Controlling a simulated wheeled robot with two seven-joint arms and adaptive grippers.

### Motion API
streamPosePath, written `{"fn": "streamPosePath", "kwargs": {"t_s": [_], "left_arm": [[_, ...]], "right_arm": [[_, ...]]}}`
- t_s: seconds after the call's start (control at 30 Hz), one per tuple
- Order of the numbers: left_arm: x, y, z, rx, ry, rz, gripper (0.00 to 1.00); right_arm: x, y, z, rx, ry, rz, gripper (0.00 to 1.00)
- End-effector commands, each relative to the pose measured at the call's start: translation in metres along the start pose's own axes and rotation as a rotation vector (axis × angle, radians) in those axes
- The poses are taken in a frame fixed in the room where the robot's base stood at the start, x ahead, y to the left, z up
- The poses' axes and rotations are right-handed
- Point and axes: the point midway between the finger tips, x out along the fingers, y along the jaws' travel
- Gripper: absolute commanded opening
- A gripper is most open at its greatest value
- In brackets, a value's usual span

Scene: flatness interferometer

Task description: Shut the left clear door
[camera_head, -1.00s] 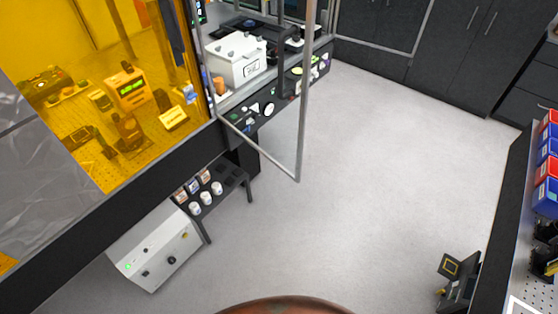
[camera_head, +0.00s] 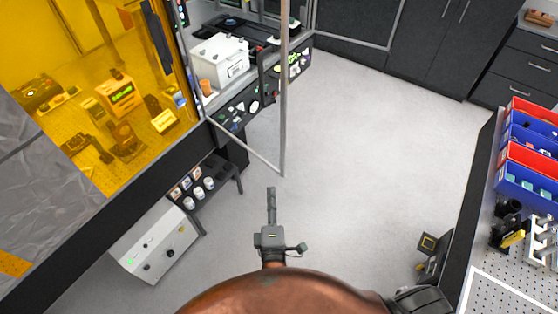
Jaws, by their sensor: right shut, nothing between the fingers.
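The left clear door (camera_head: 284,125) stands open at the enclosure's front, a see-through pane in a thin grey metal frame. Its free lower corner juts out over the floor, and its top runs out of view. My right gripper (camera_head: 271,195) is at the lower middle, its fingers shut and empty, pointing up the picture. In the picture the fingertips lie just below the door's lower free corner, with a small gap. I cannot tell the depth between them. My left gripper is not in view.
A small shelf with white jars (camera_head: 197,193) and a white unit (camera_head: 155,245) stand below. Blue and red bins (camera_head: 530,185) are on the right bench. The middle floor (camera_head: 365,160) is clear.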

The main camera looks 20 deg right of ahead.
Motion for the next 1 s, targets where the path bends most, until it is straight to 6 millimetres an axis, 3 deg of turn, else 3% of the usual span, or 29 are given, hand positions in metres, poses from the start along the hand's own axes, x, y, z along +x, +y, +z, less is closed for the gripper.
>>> {"fn": "streamPosePath", "kwargs": {"t_s": [0.17,0.63,0.8,1.0], "left_arm": [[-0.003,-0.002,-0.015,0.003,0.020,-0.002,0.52],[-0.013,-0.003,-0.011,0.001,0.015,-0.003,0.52],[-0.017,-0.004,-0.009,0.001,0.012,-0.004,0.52],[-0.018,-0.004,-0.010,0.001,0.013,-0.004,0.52]], "right_arm": [[0.010,0.010,0.002,0.002,-0.007,0.018,0.00],[0.102,0.011,0.004,0.001,-0.007,0.016,0.00],[0.117,0.010,0.023,0.000,-0.005,0.014,0.00],[0.124,0.009,0.030,0.001,-0.004,0.012,0.00]]}}
